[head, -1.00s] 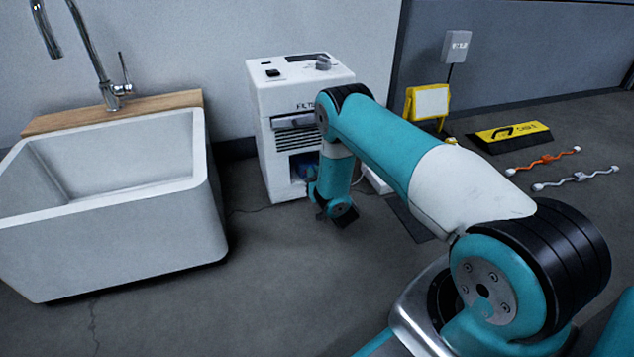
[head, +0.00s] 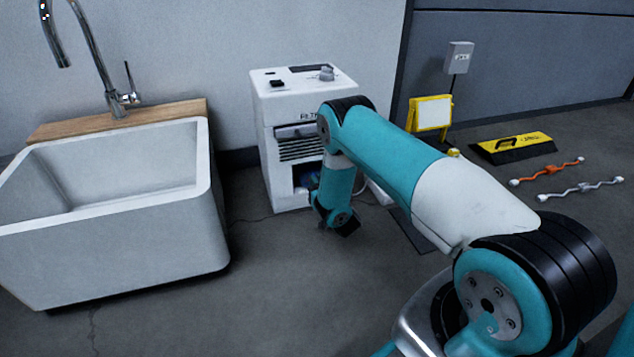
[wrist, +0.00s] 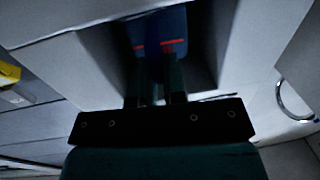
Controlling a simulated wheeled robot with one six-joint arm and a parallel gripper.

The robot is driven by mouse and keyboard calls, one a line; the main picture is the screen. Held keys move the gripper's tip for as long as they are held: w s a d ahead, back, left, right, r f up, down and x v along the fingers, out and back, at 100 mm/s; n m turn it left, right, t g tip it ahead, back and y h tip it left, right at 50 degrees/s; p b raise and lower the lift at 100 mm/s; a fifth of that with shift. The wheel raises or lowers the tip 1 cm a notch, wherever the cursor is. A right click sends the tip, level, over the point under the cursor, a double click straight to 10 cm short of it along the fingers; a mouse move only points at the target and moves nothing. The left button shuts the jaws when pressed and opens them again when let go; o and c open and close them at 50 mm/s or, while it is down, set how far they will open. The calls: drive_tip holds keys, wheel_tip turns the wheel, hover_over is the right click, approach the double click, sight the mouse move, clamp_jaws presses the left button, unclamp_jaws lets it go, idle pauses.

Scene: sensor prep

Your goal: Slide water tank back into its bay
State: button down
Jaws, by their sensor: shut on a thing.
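The blue water tank (wrist: 160,28), with red marks, sits inside the open lower bay of the white filter unit (head: 283,110). In the wrist view the pale bay walls stand on both sides of it. My gripper (wrist: 158,82) reaches into the bay mouth. Its two dark fingers are shut on the tank's near part, though the grip itself is dark and hard to make out. In the head view only a small blue patch of the tank (head: 312,177) shows; my arm hides the rest. How deep the tank sits I cannot tell.
A deep white sink (head: 120,225) stands left of the unit, with floor between them. A yellow work light (head: 431,113), a yellow and black cable ramp (head: 514,147) and orange (head: 547,171) and grey (head: 580,190) cables lie to the right. A thin cord runs along the floor.

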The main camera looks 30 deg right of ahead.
drive_tip(key=shift+f, duration=0.3)
drive_tip(key=c, duration=1.1)
unclamp_jaws()
drive_tip(key=s+a+p, duration=0.3)
drive_tip(key=s+p, duration=0.6)
drive_tip(key=s, duration=0.2)
drive_tip(key=shift+s+a, duration=0.15)
drive_tip(key=shift+s, duration=0.15)
